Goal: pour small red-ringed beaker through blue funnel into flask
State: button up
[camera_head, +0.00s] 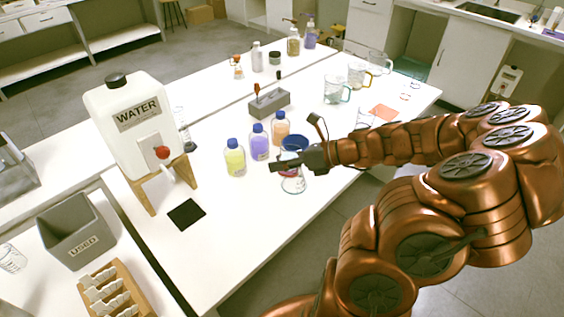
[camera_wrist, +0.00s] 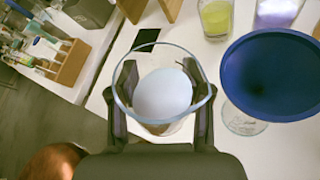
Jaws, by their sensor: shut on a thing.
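My gripper (camera_wrist: 160,105) is shut on a clear glass beaker (camera_wrist: 125,88), one finger on each side. A pale, whitish-blue round surface shows inside it. Its red ring is not clear in the wrist view. The wide blue funnel (camera_wrist: 270,75) is just right of the beaker, apart from it. Below the funnel a clear glass base, likely the flask (camera_wrist: 243,124), shows on the table. In the head view my gripper (camera_head: 288,165) crosses in front of the funnel (camera_head: 293,142). Glass with a reddish band shows below it; beaker and flask overlap there.
Yellow (camera_head: 235,160), purple (camera_head: 259,145) and orange (camera_head: 280,128) bottles with blue caps stand close behind and left. A water dispenser (camera_head: 125,125) and black mat (camera_head: 186,214) are at left. Glass mugs (camera_head: 338,88) stand further back. The table's front is clear.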

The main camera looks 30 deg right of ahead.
aim_at(283, 146)
jog(key=shift+w+d+r+m+y+p, duration=0.15)
jog(key=shift+r+m+p, duration=0.05)
jog(key=shift+r+p, duration=0.65)
jog(key=shift+w+d+r+m+y+p, duration=0.1)
jog(key=shift+d+r+m+y+p, duration=0.1)
jog(key=shift+r+p, duration=0.6)
jog(key=shift+w+d+r+m+g+p, duration=0.15)
jog(key=shift+w+r+m+g+p, duration=0.15)
jog(key=shift+m+g+p, duration=0.15)
jog(key=shift+w+d+r+y+p, duration=0.15)
jog(key=shift+d+y+p, duration=0.1)
jog(key=shift+p, duration=0.1)
jog(key=shift+r+m+p, duration=0.15)
jog(key=shift+m+p, duration=0.15)
jog(key=shift+m, duration=0.05)
jog(key=shift+r+m+y, duration=0.15)
jog(key=shift+m+y, duration=0.15)
jog(key=shift+f+m+g, duration=0.2)
jog(key=shift+m+g, duration=0.1)
jog(key=shift+g, duration=0.05)
jog(key=shift+f+m+y+p, duration=0.15)
jog(key=shift+m+y+p, duration=0.2)
jog(key=shift+p, duration=1.85)
dwell(2.4)
